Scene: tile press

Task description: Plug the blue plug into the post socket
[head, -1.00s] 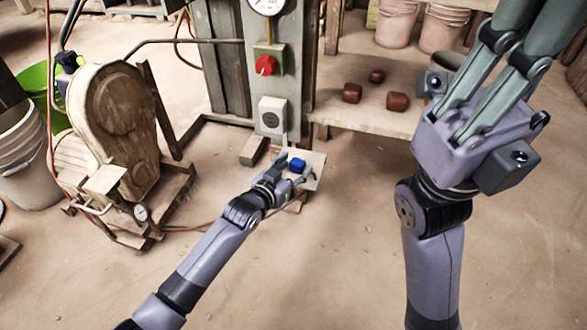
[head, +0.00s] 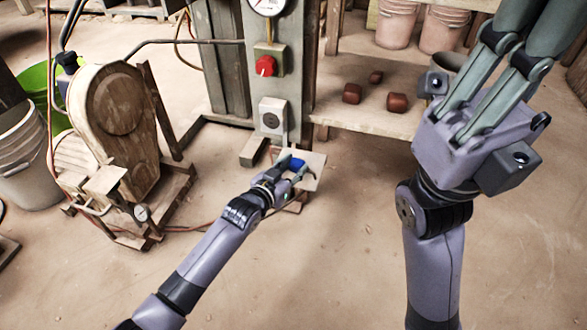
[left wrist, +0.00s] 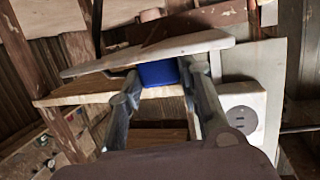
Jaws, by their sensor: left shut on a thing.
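The blue plug (head: 297,163) sits between the fingers of my left gripper (head: 291,172), over a small pale board (head: 316,160) on a stand. In the left wrist view the blue plug (left wrist: 158,73) is flanked by both fingers, which are shut on it. The post socket (head: 270,118) is a pale plate with a dark round face on the grey post, up and left of the plug. It shows at the right of the left wrist view (left wrist: 241,116), apart from the plug. My right gripper (head: 512,70) is raised at upper right; its fingertips are out of frame.
A red knob (head: 265,66) and a gauge (head: 267,3) are on the post above the socket. A wooden machine (head: 115,110) stands left. A low shelf (head: 340,118) holds dark red lumps. The floor at front centre is clear.

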